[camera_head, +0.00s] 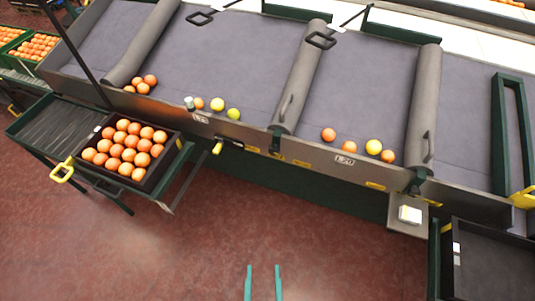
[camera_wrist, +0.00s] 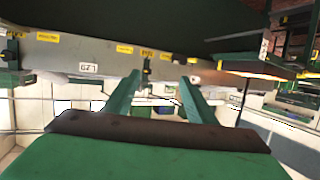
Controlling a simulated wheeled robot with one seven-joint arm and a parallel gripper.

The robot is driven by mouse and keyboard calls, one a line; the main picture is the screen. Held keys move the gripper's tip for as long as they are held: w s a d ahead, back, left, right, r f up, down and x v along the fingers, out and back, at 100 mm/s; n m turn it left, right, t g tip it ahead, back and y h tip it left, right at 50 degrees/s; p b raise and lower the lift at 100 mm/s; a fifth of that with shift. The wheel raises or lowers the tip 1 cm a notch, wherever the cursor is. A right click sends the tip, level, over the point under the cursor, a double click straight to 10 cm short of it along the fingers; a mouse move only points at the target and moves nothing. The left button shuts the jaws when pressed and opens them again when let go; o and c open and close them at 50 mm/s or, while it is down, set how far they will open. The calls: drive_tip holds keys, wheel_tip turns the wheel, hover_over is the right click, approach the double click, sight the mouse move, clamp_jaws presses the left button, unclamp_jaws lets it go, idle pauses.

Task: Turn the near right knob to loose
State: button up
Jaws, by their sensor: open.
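My gripper (camera_head: 263,268) shows at the bottom of the head view as two teal fingers, apart and empty, over the red floor. In the wrist view the fingers (camera_wrist: 160,95) are also apart, with nothing between them. Small dark fittings, perhaps knobs, sit at the front ends of the grey dividers: a middle one (camera_head: 276,141) and a right one (camera_head: 417,181). My gripper is well short of both and touches neither. They are too small to tell how they are turned. A dark fitting (camera_wrist: 147,68) on the rail shows between the fingers in the wrist view.
The sloped grey sorting table (camera_head: 220,55) has oranges and yellow fruit along its front rail. A yellow handle (camera_head: 218,147) juts from that rail. A full orange crate (camera_head: 166,165) stands left. The floor (camera_head: 240,230) between is clear.

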drive_tip(key=w+f, duration=0.6)
drive_tip(key=w, duration=0.3)
drive_tip(key=m+t+h, duration=0.3)
drive_tip(key=m+h, duration=0.1)
drive_tip(key=h, duration=0.2)
approach(273, 152)
drive_tip(key=x, duration=0.9)
drive_tip(key=shift+f, duration=0.15)
drive_tip(key=shift+c, duration=0.6)
drive_tip(key=c, duration=0.9)
